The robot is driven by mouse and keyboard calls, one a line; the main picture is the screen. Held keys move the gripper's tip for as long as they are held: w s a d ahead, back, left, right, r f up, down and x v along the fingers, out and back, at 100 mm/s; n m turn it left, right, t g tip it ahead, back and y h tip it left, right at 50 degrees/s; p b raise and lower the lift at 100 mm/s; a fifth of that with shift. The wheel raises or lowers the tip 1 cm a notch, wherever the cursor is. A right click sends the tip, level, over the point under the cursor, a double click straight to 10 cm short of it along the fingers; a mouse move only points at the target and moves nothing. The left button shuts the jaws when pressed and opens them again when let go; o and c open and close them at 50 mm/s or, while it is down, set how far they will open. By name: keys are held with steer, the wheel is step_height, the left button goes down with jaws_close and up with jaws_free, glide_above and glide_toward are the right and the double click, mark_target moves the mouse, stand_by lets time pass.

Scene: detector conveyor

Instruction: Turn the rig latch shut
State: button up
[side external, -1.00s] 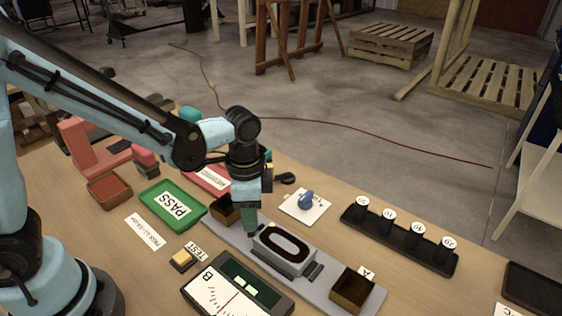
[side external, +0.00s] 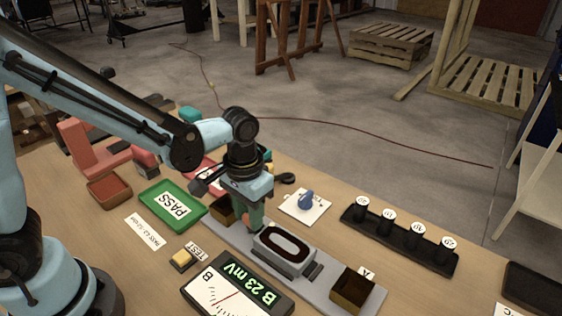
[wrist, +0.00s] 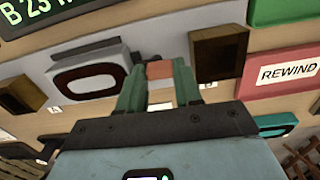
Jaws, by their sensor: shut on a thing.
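The rig is a grey block with a dark oval ring on top (side external: 284,246), on a long grey rail in the side view. It also shows at the left of the wrist view (wrist: 88,78). My gripper (side external: 250,228) points down at the rig's left end. In the wrist view its green fingers (wrist: 159,78) are shut on a small orange-brown block, which I take to be the latch handle (wrist: 160,69), right beside the rig. The fingers hide most of the latch in the side view, so I cannot tell how far it is turned.
Dark open boxes stand at both rail ends, one on the right (side external: 352,288). A meter (side external: 238,290) reads "B 23 mV". Nearby are a yellow test button (side external: 181,259), a green PASS tray (side external: 173,206), a blue knob (side external: 306,200) and a black rack (side external: 400,241) of several cylinders.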

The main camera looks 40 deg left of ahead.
steer(key=shift+n, duration=0.3)
steer(key=o, duration=1)
steer(key=shift+o, duration=0.2)
